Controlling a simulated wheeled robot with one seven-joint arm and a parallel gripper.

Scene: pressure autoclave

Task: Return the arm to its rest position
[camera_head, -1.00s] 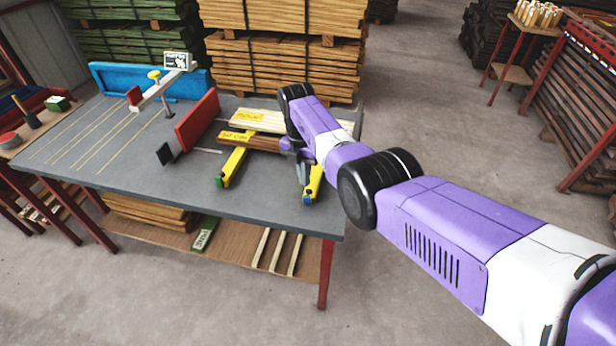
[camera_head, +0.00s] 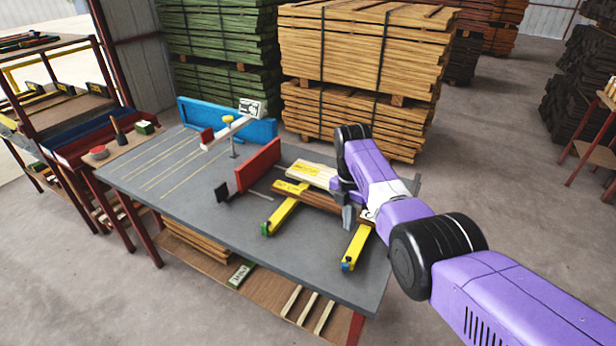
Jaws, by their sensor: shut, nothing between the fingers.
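My purple, white and black arm (camera_head: 400,212) reaches in from the lower right over the grey worktable (camera_head: 200,200). My gripper (camera_head: 348,217) points down at the right part of the table, beside the labelled boards and close to a yellow support bar. It is shut and empty; its wrist partly hides it. The pale board (camera_head: 312,172) and the brown board (camera_head: 318,198) lie there, their right ends hidden by my arm. I cannot tell if the fingers touch a board.
Two yellow bars (camera_head: 283,215) (camera_head: 357,246) lie under the boards. A red block (camera_head: 258,165), a clamp-like post (camera_head: 231,135) and a blue fence (camera_head: 228,120) stand further left. Timber stacks (camera_head: 365,50) rise behind. The floor at right (camera_head: 500,150) is open.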

